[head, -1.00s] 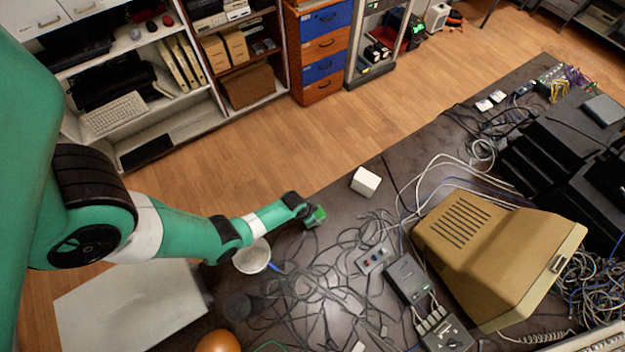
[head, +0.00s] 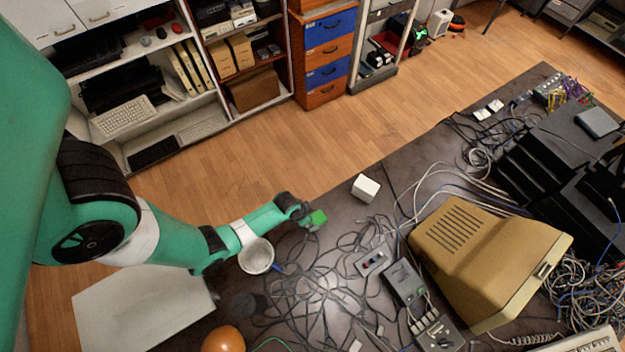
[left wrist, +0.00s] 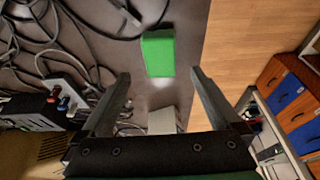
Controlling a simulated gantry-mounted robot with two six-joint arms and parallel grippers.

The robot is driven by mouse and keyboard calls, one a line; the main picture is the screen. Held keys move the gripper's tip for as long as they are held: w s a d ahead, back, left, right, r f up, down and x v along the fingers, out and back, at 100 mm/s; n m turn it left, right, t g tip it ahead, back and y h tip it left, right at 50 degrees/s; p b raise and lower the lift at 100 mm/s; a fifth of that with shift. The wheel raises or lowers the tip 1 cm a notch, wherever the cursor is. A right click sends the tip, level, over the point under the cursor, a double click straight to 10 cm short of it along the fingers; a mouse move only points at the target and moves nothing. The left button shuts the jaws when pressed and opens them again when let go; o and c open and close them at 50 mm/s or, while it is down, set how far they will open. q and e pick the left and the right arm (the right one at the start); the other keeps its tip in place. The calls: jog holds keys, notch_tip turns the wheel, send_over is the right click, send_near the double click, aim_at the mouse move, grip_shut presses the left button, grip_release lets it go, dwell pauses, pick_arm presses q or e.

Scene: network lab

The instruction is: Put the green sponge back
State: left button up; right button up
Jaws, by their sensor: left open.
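The green sponge (head: 318,219) lies near the left edge of the dark table, among loose cables. In the left wrist view, the sponge (left wrist: 158,53) is a bright green block beyond my fingertips, in line with the gap between them and not touched by them. My left gripper (head: 305,213) reaches in from the left, just beside the sponge. In the left wrist view, the left gripper (left wrist: 161,76) is open with nothing between its fingers. My right gripper is in neither view.
A white box (head: 365,188) stands near the table edge. A pale bowl (head: 256,256) sits below my arm, with an orange ball (head: 223,340) nearer. Tangled cables cover the table's middle; a beige monitor (head: 480,250) stands to the right. The wooden floor (head: 230,175) beyond the edge is clear.

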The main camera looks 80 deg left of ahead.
pick_arm(q)
jog(key=p+v, duration=0.2)
jog(key=v, duration=0.2)
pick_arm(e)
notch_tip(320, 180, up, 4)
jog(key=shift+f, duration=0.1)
